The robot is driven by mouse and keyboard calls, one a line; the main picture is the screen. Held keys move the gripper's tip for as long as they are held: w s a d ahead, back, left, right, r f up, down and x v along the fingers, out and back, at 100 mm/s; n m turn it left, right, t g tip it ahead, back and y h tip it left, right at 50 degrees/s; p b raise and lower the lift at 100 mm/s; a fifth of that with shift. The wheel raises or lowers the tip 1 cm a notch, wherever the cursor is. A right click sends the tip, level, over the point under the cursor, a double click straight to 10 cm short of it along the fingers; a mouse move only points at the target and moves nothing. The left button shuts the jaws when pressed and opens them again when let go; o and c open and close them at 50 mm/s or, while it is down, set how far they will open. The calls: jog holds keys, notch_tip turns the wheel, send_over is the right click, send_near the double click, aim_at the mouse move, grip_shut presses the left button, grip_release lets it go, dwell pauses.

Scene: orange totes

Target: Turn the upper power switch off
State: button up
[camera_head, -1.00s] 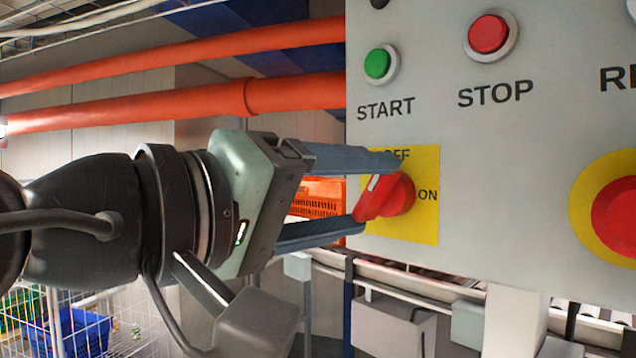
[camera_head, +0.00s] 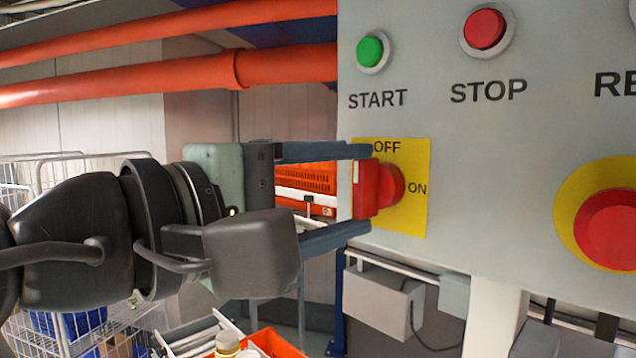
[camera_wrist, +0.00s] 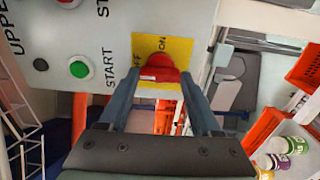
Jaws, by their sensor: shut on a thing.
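The upper power switch is a red rotary knob (camera_head: 392,186) on a yellow plate (camera_head: 415,218), with OFF printed above it and ON to its right. Its grip bar stands about upright in the head view. My gripper (camera_head: 362,190) reaches in from the left and is shut on the knob, one finger above and one below. In the wrist view the knob (camera_wrist: 160,65) sits between the two fingertips, and part of the word UPPER shows on the panel.
The grey panel (camera_head: 480,160) also carries a green START button (camera_head: 370,49), a red STOP button (camera_head: 485,29) and a large red button (camera_head: 612,228) on yellow. Orange pipes (camera_head: 200,75) run behind my arm. An orange tote (camera_head: 305,176) stands behind the fingers.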

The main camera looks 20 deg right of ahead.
dwell(0.3)
jog(key=o, duration=1.4)
jog(key=shift+b+v, duration=3.2)
jog(key=shift+v, duration=3.35)
